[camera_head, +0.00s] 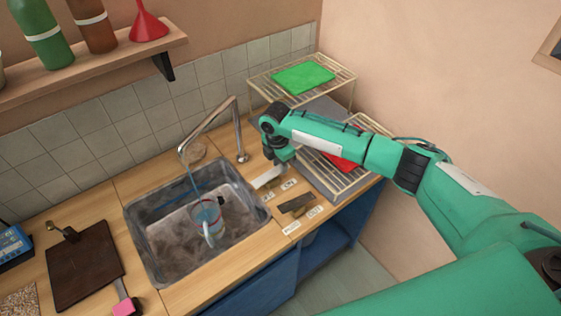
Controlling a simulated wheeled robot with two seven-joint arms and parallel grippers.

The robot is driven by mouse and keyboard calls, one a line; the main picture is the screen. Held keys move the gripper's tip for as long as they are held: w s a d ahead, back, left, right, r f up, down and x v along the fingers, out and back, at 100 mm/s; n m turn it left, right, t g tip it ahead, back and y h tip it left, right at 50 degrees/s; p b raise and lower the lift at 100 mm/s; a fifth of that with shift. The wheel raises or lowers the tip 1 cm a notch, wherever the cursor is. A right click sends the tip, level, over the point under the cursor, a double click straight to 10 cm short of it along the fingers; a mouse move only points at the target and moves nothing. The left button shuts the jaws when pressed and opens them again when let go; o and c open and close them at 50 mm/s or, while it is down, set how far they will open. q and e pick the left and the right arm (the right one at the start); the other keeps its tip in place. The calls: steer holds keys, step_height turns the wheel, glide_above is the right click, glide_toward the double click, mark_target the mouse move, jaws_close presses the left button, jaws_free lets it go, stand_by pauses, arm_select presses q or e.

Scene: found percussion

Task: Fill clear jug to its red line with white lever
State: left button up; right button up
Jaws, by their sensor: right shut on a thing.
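The clear jug (209,220) stands in the metal sink (152,259), under the spout of the tap (208,117). A thin blue stream runs from the spout down into the jug. A red line shows near the jug's upper part, and bluish water shows inside; the exact level against the line is too small to tell. The white lever (266,178) lies on the wooden counter right of the sink. My right gripper (279,164) is shut on it at its far end, and its fingertips are partly hidden. My left gripper is not in view.
A dark lever (297,204) with small labels sits just right of the white one. A wire rack with a green mat (303,78) stands behind. A dark board (84,266) lies left of the sink. Bottles and a red funnel (148,22) stand on the wall shelf.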

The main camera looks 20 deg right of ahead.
mark_target(266, 176)
steer(key=shift+s+a+r+t+h+p, duration=0.15)
steer(key=shift+a+r+t+h+p, duration=0.25)
steer(key=shift+h+p, duration=0.35)
arm_select(q)
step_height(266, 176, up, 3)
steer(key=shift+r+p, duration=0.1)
steer(key=shift+p, duration=0.3)
arm_select(e)
steer(key=shift+a+h, duration=0.1)
steer(key=shift+h, duration=0.35)
steer(key=o, duration=1)
steer(key=shift+r, duration=0.1)
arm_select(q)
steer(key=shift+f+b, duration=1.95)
arm_select(e)
steer(key=shift+v, duration=6.85)
steer(key=shift+s+a, duration=0.1)
steer(key=shift+s, duration=0.1)
